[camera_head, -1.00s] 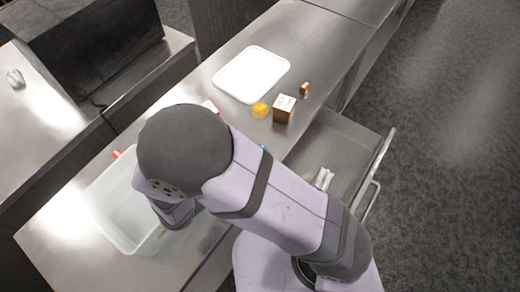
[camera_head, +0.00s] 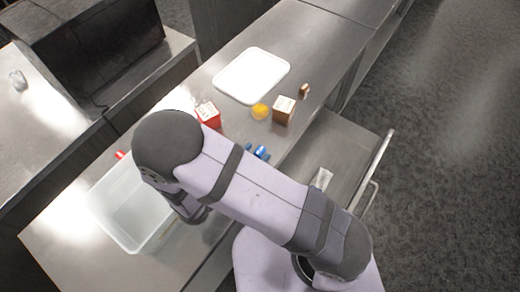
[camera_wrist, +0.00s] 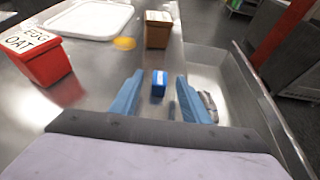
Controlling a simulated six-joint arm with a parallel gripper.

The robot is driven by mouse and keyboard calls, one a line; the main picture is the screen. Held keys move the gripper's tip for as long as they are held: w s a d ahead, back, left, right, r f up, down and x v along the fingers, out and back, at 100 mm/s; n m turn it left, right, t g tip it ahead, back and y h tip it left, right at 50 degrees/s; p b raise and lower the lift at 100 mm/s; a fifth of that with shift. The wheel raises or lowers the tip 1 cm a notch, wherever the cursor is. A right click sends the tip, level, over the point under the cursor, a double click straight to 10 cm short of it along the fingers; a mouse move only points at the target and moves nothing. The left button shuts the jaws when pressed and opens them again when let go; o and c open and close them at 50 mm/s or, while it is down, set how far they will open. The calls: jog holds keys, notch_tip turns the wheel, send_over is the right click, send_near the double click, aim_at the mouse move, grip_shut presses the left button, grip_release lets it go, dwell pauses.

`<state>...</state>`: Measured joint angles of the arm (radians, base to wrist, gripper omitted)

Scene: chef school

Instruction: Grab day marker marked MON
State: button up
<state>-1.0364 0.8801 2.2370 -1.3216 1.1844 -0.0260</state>
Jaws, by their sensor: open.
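A small blue block (camera_wrist: 159,83) with a whitish mark on its face stands on the metal counter in the wrist view. It may be the day marker, but I cannot read MON on it. My gripper (camera_wrist: 160,76) is open, with its two blue fingers apart and pointing toward the block. The block shows in the gap between the fingers, and I see no grip on it. In the head view small blue pieces (camera_head: 262,153) show just past my arm. I cannot tell there which are block and which are fingertip. My arm hides most of the gripper.
A red box labelled EGG OAT (camera_wrist: 42,62) stands left of the gripper. A brown box (camera_wrist: 158,30), a yellow round item (camera_wrist: 124,43) and a white tray (camera_head: 251,75) lie farther along. An open drawer (camera_head: 338,150) is on the right, a clear bin (camera_head: 130,215) at left.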

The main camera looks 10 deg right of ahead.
aim_at(257, 154)
jog(key=shift+x, duration=0.9)
grip_shut()
jog(key=shift+r, duration=0.2)
notch_tip(257, 154, up, 10)
jog(key=b, duration=0.1)
jog(key=shift+f, duration=0.2)
